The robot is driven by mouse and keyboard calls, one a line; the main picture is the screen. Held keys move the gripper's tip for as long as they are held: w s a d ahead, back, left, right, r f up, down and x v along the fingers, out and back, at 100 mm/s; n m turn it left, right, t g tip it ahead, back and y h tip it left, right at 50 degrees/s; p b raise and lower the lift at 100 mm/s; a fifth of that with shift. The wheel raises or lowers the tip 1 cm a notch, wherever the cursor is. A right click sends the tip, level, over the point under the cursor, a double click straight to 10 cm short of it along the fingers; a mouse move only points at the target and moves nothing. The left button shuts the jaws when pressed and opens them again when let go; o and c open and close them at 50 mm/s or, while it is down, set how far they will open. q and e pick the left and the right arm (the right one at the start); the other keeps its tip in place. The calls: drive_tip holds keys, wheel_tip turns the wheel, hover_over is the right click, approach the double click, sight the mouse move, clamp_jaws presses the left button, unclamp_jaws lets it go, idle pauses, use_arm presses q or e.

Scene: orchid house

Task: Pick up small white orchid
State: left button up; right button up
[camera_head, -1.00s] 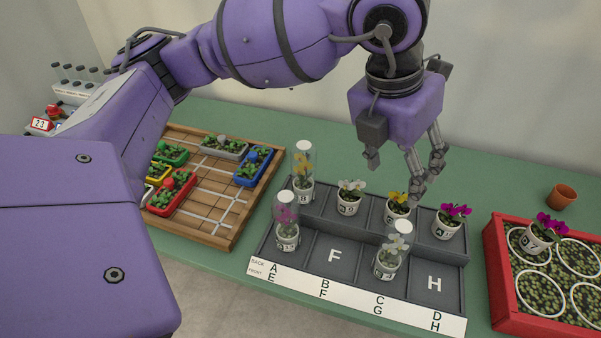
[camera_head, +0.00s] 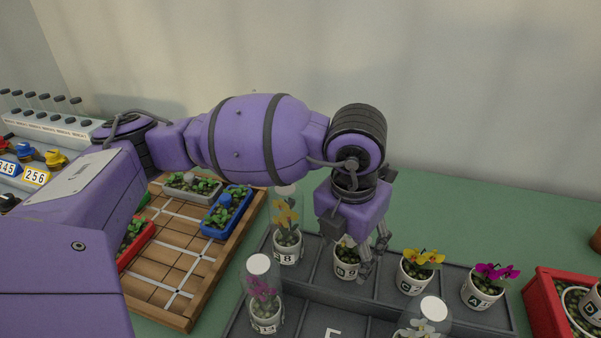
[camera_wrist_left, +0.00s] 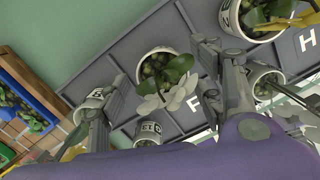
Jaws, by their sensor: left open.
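The small white orchid stands in a white pot (camera_head: 347,264) marked 9 in the back row of the grey tray (camera_head: 384,300). My left gripper (camera_head: 355,243) is open just above this pot, and its fingers hide most of the flower in the head view. In the left wrist view the white bloom (camera_wrist_left: 172,100) and green leaves rise from the pot between the two spread fingers. I cannot tell whether a finger touches the plant. Another white orchid (camera_head: 420,328) stands under a clear cover at the front. My right gripper is not in view.
Covered orchids (camera_head: 286,215) and (camera_head: 262,292) stand left of the pot. Uncovered yellow (camera_head: 422,257) and magenta (camera_head: 493,272) orchids stand right. A wooden board (camera_head: 172,258) with seedling trays lies left, and a red crate (camera_head: 546,308) right. The green table behind is clear.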

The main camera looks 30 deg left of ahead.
use_arm(q)
drive_tip(key=shift+w+f, duration=0.15)
drive_tip(key=shift+f, duration=1.15)
drive_tip(key=shift+r, duration=0.1)
drive_tip(key=c, duration=1.3)
drive_tip(key=shift+r, duration=0.1)
